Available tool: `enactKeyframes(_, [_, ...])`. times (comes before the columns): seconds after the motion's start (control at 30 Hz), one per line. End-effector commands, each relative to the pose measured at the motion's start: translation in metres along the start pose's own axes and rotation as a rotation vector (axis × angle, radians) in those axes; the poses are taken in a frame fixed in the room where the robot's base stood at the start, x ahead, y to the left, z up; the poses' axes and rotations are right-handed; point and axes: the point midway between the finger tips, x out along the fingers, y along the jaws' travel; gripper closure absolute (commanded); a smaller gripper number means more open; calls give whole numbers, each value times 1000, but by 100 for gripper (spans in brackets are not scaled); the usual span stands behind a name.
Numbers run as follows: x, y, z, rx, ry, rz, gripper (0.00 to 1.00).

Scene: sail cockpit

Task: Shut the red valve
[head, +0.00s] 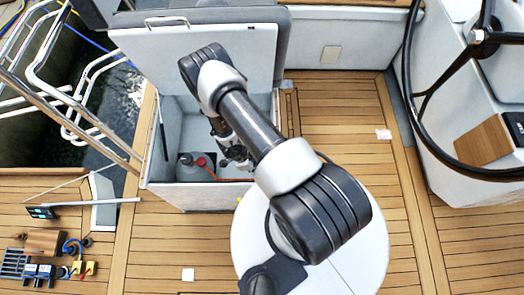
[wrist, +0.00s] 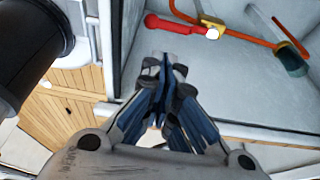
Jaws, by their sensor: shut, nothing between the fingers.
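In the wrist view, a red valve handle (wrist: 176,26) with a pale round end lies beside a yellow fitting (wrist: 207,19) on an orange line. The handle looks roughly in line with the pipe there, but its exact angle is hard to tell. My gripper (wrist: 165,72) is shut and empty, below the handle in the picture and apart from it. In the head view, my gripper (head: 236,154) is down inside the open locker, partly hidden by my arm. Small red parts (head: 201,161) show to its left; I cannot tell which is the valve.
The white locker (head: 213,195) has its lid (head: 195,55) raised, and its walls stand close around my gripper. A grey bottle (head: 190,174) stands inside. A teal-ended part (wrist: 291,60) lies by the orange line. A black steering wheel (head: 410,65) is at right.

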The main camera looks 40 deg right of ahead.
Motion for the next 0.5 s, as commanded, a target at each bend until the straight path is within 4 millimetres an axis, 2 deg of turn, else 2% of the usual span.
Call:
enactKeyframes(0.27, [3,0,1,-3,-2,0,100])
enactKeyframes(0.37, [13,0,1,-3,-2,1,100])
enactKeyframes(0.5, [37,1,1,-2,-2,2,100])
